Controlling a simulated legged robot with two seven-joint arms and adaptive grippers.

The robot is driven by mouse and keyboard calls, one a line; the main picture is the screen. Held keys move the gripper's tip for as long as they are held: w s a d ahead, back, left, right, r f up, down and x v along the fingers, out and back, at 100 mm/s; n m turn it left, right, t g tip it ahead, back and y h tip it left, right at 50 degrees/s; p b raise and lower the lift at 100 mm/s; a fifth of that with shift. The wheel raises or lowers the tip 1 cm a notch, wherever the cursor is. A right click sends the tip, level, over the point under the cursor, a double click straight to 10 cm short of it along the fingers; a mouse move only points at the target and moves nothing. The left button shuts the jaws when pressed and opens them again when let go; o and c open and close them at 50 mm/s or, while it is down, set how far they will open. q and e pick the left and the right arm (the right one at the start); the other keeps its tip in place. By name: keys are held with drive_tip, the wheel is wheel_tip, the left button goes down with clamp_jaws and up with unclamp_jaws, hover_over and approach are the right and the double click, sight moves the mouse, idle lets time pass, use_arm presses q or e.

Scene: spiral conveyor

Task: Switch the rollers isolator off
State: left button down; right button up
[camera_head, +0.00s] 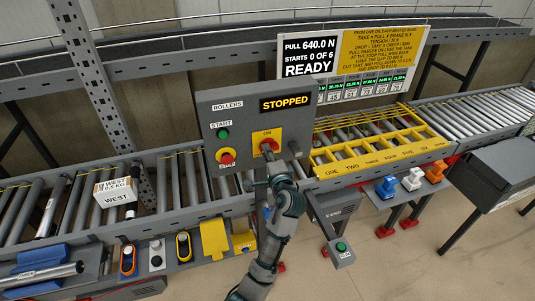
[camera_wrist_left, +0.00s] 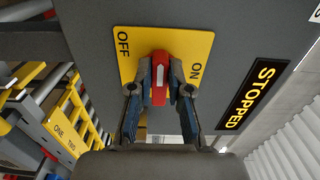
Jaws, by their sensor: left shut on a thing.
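The rollers isolator is a red handle on a yellow plate on the grey control panel (camera_head: 245,97). In the wrist view the red handle (camera_wrist_left: 160,72) stands upright in the picture with a pale arrow on it. The yellow plate (camera_wrist_left: 140,40) reads OFF to the handle's left and ON to its right. My left gripper (camera_wrist_left: 160,92) is shut on the red handle, one finger on each side. In the head view my left gripper (camera_head: 272,160) reaches up from below and hides part of the plate; ON shows at its top. My right gripper is not in view.
The panel has a green START button (camera_head: 223,134), a red stop button (camera_head: 227,156) and a STOPPED display (camera_head: 286,102). A WEST box (camera_head: 115,190) sits on the left rollers. A yellow slotted frame (camera_head: 372,160) lies right of the panel. A sign (camera_head: 350,55) stands behind.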

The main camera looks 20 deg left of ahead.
use_arm(q)
drive_tip(key=shift+f, duration=0.35)
drive_tip(key=c, duration=1.2)
unclamp_jaws()
drive_tip(key=shift+o, duration=0.5)
drive_tip(key=shift+r, duration=0.15)
drive_tip(key=shift+d, duration=0.1)
drive_tip(key=v, duration=0.7)
drive_tip(key=shift+d, duration=0.2)
drive_tip(key=shift+s+a, duration=0.1)
drive_tip(key=shift+s, duration=0.05)
